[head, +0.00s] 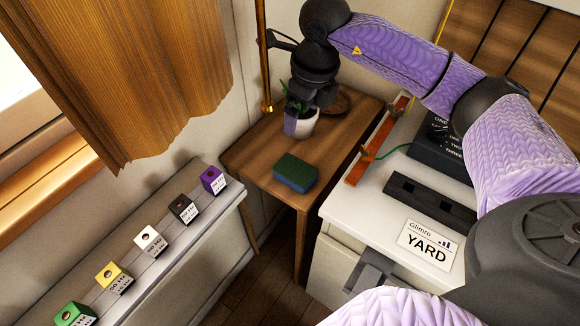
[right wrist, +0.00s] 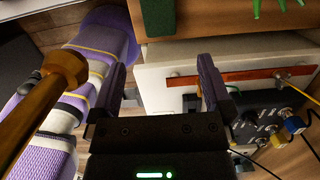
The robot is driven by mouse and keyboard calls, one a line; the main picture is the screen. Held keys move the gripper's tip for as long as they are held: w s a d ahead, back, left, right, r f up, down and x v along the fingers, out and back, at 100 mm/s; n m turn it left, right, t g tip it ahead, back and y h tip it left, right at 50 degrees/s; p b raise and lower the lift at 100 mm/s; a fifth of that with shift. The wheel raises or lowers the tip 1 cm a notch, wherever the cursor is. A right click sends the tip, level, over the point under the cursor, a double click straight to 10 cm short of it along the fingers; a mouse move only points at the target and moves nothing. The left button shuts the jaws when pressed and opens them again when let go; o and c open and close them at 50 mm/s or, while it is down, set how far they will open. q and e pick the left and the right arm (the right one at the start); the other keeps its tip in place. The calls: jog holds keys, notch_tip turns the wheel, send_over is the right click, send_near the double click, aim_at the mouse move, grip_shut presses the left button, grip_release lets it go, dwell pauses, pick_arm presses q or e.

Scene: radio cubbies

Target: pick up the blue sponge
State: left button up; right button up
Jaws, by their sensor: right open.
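The blue sponge (head: 296,172), a block with a dark green top and dark blue sides, lies flat on the small wooden table. In the right wrist view, its dark green face (right wrist: 158,15) is partly cut off by the top edge. My right gripper (head: 306,112) is above the back of the table, in front of a potted plant and apart from the sponge. In the right wrist view, its two fingers (right wrist: 160,72) stand wide apart with nothing between them. My left gripper is not in view.
The potted plant (head: 306,126) stands at the table's back. A brass pole (head: 264,60) runs close left of my right gripper. A white cabinet (head: 400,240) with a "YARD" label stands right of the wooden table (head: 250,158). Several coloured blocks line the left shelf (head: 205,230).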

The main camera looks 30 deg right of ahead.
jog(key=b, duration=0.4)
send_near(295, 169)
jog(key=shift+w+d+f+g, duration=0.1)
jog(key=shift+w+f+g, duration=0.2)
jog(key=shift+w, duration=0.1)
jog(key=shift+f, duration=0.55)
jog(key=f+b, duration=0.1)
jog(key=f, duration=0.2)
jog(key=f+b, duration=0.2)
jog(key=w+f+b, duration=0.1)
jog(key=f+b, duration=0.1)
jog(key=f, duration=0.1)
jog(key=shift+a+f, duration=0.3)
jog(key=shift+f, duration=0.1)
jog(key=shift+s+r, duration=0.1)
jog(key=shift+r, duration=0.1)
jog(key=c, duration=0.7)
jog(key=shift+c, duration=1.1)
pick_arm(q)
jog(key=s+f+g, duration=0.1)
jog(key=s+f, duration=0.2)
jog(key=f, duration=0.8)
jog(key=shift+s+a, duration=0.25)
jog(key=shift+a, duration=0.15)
